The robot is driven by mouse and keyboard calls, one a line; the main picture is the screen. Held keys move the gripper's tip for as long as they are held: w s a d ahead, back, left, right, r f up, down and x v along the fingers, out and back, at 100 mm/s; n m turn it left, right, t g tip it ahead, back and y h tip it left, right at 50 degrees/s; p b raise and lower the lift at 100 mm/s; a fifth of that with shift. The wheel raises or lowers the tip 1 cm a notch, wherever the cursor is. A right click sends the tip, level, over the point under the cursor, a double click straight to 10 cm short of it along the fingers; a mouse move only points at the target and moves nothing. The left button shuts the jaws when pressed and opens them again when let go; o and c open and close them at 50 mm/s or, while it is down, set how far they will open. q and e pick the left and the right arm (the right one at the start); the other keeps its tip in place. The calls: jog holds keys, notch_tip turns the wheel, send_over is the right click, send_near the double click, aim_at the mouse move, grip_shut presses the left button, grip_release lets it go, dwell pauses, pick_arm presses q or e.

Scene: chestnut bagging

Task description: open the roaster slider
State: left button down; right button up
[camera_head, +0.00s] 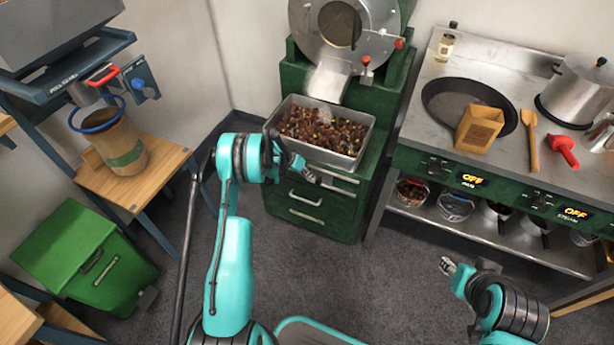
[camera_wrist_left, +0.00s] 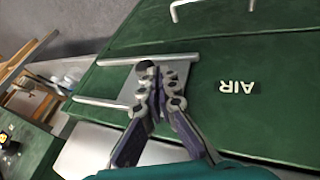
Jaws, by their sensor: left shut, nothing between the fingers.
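The green roaster (camera_head: 297,80) stands at the back centre, with a steel drum front and chute. Its slider (camera_head: 338,182) shows as a metal strip on the green front, below the chestnut tray. In the left wrist view the slider plate (camera_wrist_left: 124,85) sits between two metal rails, beside the upside-down word AIR. My left gripper (camera_head: 308,173) is shut and empty at the slider. Its fingertips (camera_wrist_left: 160,75) overlap the plate's edge in the wrist view; I cannot tell if they touch it. My right gripper (camera_head: 448,266) is low at the right, over the floor, too small to read.
A metal tray (camera_head: 364,143) full of chestnuts sits on the roaster above my left gripper. Drawer handles (camera_head: 305,198) are below. A counter (camera_head: 480,55) with pan, pot and utensils stands at the right. A green bin (camera_head: 75,245) is at the left. The middle floor is clear.

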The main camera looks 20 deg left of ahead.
pick_arm(q)
send_near(330, 183)
jog(key=d+f, duration=0.4)
jog(key=d, duration=0.1)
jog(key=shift+w+f, duration=0.1)
jog(key=shift+w, duration=0.05)
